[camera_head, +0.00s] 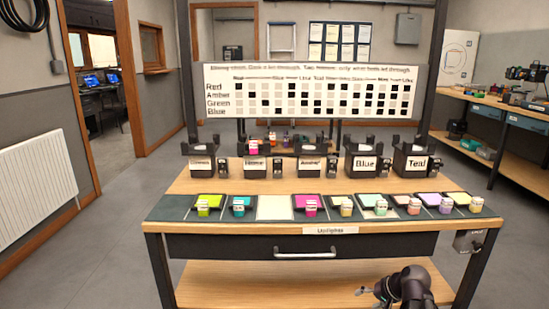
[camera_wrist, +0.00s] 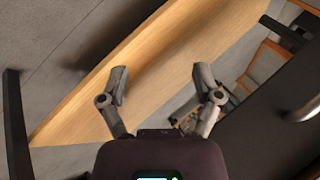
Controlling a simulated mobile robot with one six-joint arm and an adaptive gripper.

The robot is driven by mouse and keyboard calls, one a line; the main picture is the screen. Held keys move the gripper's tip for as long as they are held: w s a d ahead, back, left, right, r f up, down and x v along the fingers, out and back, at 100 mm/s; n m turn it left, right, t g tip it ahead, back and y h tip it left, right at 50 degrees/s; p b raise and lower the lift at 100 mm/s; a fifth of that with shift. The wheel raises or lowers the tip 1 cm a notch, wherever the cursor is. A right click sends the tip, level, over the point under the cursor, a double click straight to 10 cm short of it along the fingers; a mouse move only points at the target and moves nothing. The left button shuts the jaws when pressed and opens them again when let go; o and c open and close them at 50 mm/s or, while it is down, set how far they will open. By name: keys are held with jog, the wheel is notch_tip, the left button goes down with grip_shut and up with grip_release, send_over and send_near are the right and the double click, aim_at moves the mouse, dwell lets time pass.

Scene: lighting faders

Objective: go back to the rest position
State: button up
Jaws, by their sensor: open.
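My gripper (camera_head: 368,292) shows at the bottom right of the head view, in front of the workbench and below the drawer handle. In the wrist view my gripper (camera_wrist: 160,85) has its two fingers spread wide apart with nothing between them. Behind the fingers is a wooden surface (camera_wrist: 150,50), which looks like the bench's lower shelf (camera_head: 250,280). My gripper is apart from the things on the bench top.
The workbench (camera_head: 330,185) carries a row of coloured gel swatches with small blocks, such as a pink block (camera_head: 311,209). Behind stand several black lamps, two labelled Blue (camera_head: 365,163) and Teal (camera_head: 416,163). A chart board (camera_head: 310,90) rises behind. The drawer handle (camera_head: 316,252) sticks out in front.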

jog(key=shift+s+a+n+g+h+p, duration=1.2)
jog(key=shift+s+a+n+g+h, duration=1.4)
jog(key=shift+s+a, duration=2.35)
notch_tip(320, 180, up, 37)
jog(key=w+a+p, duration=0.1)
jog(key=p, duration=3.7)
jog(key=shift+w, duration=0.25)
